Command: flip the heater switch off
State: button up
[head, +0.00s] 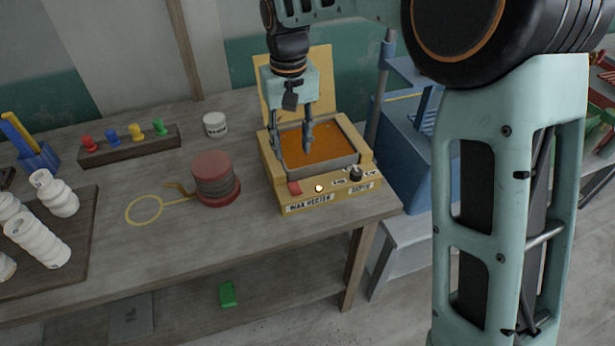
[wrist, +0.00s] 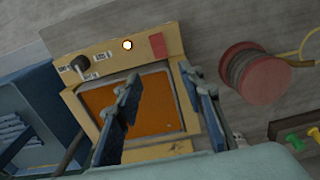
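The yellow wax heater (head: 277,188) stands on the wooden table with its lid up at the back and orange wax (head: 320,146) in its square well. On its front panel are a red rocker switch (head: 294,188), a glowing lamp (head: 319,188) and a black knob (head: 356,174). In the wrist view the switch (wrist: 157,46) sits beside the lit lamp (wrist: 127,45). My gripper (head: 293,150) is open and empty above the wax well, behind the switch and apart from it. Its two fingers also show in the wrist view (wrist: 165,95).
A red spool (head: 213,178) with a yellow cord loop stands left of the heater. A white jar (head: 215,124) and a rack of coloured pegs (head: 130,146) are further back. White stacked pieces (head: 38,240) lie on a board at left. A blue machine (head: 410,140) is at right.

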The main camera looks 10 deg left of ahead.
aim_at(294, 185)
notch_tip(294, 185, down, 11)
jog(key=shift+r, duration=0.1)
dwell(0.4)
grip_shut()
